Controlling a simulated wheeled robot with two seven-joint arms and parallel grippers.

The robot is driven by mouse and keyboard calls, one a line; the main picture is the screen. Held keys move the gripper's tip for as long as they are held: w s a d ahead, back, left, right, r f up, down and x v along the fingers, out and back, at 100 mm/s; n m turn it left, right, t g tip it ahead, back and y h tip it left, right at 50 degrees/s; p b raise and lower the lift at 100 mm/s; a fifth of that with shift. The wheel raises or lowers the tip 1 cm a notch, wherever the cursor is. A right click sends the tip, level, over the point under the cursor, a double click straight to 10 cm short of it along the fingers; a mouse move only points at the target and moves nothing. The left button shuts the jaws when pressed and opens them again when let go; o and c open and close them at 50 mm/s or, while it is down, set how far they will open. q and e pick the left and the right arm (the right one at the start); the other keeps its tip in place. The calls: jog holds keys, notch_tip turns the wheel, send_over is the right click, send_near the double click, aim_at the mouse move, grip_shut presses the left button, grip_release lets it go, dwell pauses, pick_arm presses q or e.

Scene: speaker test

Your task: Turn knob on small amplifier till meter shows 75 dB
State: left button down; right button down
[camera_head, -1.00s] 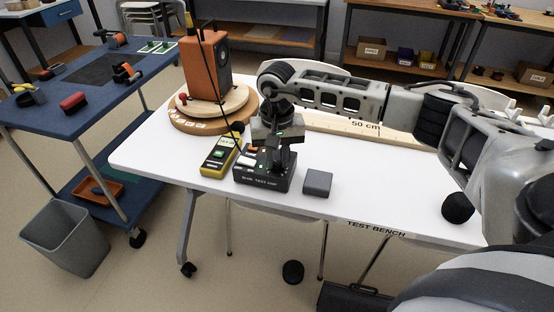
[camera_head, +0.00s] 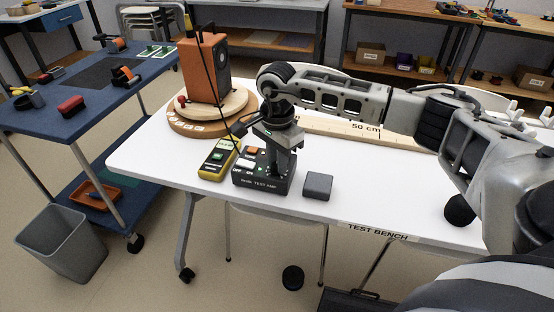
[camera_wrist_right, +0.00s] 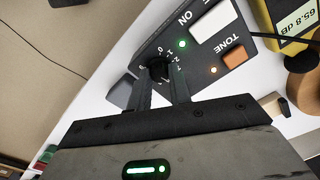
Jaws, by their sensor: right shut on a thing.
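The small amplifier (camera_head: 262,184) is a dark box on the white test bench, with a white on/off switch and an orange tone switch. Its black knob (camera_wrist_right: 158,68) with a numbered dial shows in the right wrist view. My right gripper (camera_wrist_right: 165,85) is shut on the knob from above; its fingers stand on both sides of it. In the head view the right gripper (camera_head: 280,165) covers the knob. The yellow meter (camera_head: 218,160) lies left of the amplifier; in the right wrist view its display (camera_wrist_right: 297,22) reads 65.8 dB. My left gripper is out of view.
An orange speaker (camera_head: 207,66) stands on a round wooden turntable (camera_head: 185,122) behind the meter. A grey block (camera_head: 318,186) sits right of the amplifier. A wooden ruler (camera_head: 350,130) marked 50 cm lies behind my right arm. The front right of the bench is clear.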

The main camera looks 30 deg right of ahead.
jog(key=m, duration=0.5)
jog(key=shift+r+m, duration=0.15)
jog(key=shift+m, duration=0.25)
jog(key=m, duration=0.5)
jog(key=shift+m, duration=0.3)
jog(key=c, duration=1.3)
grip_release()
notch_tip(320, 180, up, 16)
jog(key=shift+f, duration=0.1)
